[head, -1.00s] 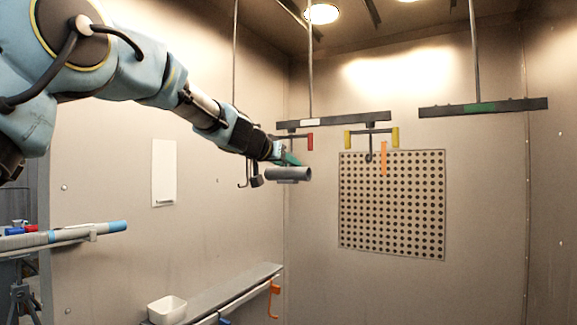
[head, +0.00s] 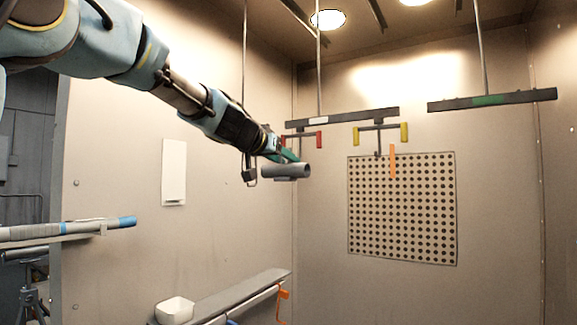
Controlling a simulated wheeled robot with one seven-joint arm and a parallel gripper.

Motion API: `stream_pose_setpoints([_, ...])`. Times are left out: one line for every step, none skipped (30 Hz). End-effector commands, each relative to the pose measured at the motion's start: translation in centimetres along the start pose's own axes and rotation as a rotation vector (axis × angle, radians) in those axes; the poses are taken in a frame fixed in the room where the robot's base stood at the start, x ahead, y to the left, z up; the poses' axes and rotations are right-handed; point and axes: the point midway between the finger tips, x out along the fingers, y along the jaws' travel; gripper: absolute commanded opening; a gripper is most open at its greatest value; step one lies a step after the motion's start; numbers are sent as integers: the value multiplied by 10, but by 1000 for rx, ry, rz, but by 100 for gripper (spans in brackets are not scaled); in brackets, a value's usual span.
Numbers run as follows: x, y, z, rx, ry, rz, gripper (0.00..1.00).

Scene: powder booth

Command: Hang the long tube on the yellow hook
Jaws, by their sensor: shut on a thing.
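My gripper (head: 283,157) is shut on a grey tube (head: 287,171) and holds it in the air, roughly level, its open end toward the right. The tube is seen foreshortened, so its full length is hard to tell. The yellow hook (head: 381,134), with two yellow-tipped arms on a dark stem, hangs from the dark overhead bar to the right of the tube and a little higher. The tube is apart from it in the picture. A red-tipped hook (head: 319,139) hangs just above the tube's right end, partly hidden by my gripper.
The dark bar (head: 345,116) hangs on a rod; a second bar with a green label (head: 490,100) is at right. An orange strip (head: 392,161) hangs near the yellow hook. A perforated panel (head: 403,208) is behind. A ledge (head: 240,290) and white bin (head: 174,310) are below.

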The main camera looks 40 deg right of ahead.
Motion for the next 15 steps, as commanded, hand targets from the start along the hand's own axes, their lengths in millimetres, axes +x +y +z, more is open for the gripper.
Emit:
stream_pose_setpoints([-3, 0, 2, 1, 1, -1, 0])
stream_pose_setpoints([-5, 0, 3, 2, 1, -1, 0])
stream_pose_setpoints([-7, 0, 3, 2, 1, 0, 0])
stream_pose_setpoints([-9, 0, 4, 2, 1, 0, 0])
stream_pose_setpoints([-10, 0, 4, 2, 1, -1, 0])
stream_pose_setpoints([-13, 0, 5, 1, 1, -1, 0])
stream_pose_setpoints([-14, 0, 5, 0, 1, -1, 0])
stream_pose_setpoints([-16, 0, 5, 0, 1, -1, 0])
stream_pose_setpoints([-18, -1, 6, 1, 2, -2, 0])
stream_pose_setpoints([-20, -1, 6, 2, 2, -2, 0])
stream_pose_setpoints([-22, -1, 6, 2, 2, -2, 0])
stream_pose_setpoints([-24, -1, 7, 2, 2, -2, 0])
stream_pose_setpoints([-25, 0, 7, 2, 2, -2, 0])
stream_pose_setpoints([-27, 0, 8, 1, 1, -1, 0])
stream_pose_setpoints([-29, 0, 9, 1, 1, -1, 0])
